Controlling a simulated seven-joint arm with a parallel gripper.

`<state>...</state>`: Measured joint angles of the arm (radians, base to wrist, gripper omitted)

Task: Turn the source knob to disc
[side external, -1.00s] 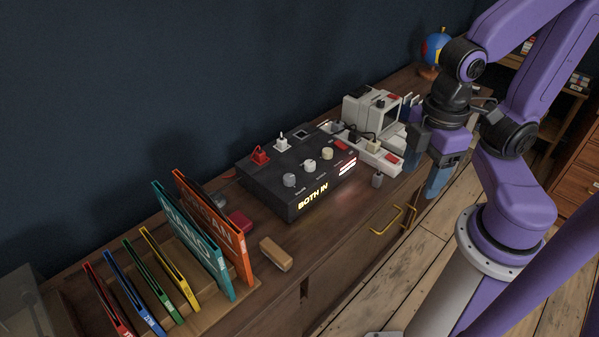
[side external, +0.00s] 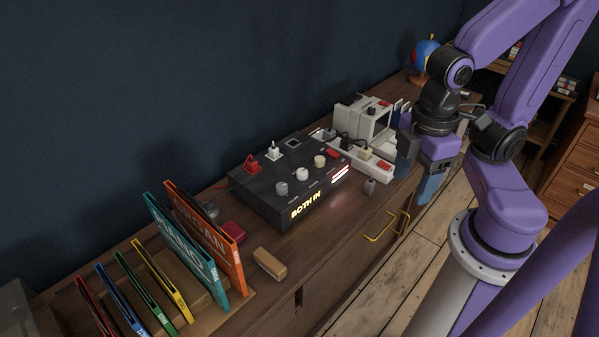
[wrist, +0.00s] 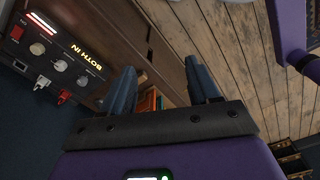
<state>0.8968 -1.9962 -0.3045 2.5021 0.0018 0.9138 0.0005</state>
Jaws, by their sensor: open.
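A black control box (side external: 262,200) sits on the wooden cabinet, with a lit front display reading "BOTH IN". Its top holds a grey knob (side external: 282,188), a white knob (side external: 302,174) and a cream knob (side external: 319,161) in a row, plus a red and a white switch behind them. I cannot read which knob is the source knob. The box also shows at the left of the wrist view (wrist: 40,50). My gripper (side external: 418,173) is open and empty, to the right of the box and apart from it, near the cabinet's front edge. Its two fingers are spread in the wrist view (wrist: 160,82).
A yellow handle (side external: 382,228) juts from the cabinet front.

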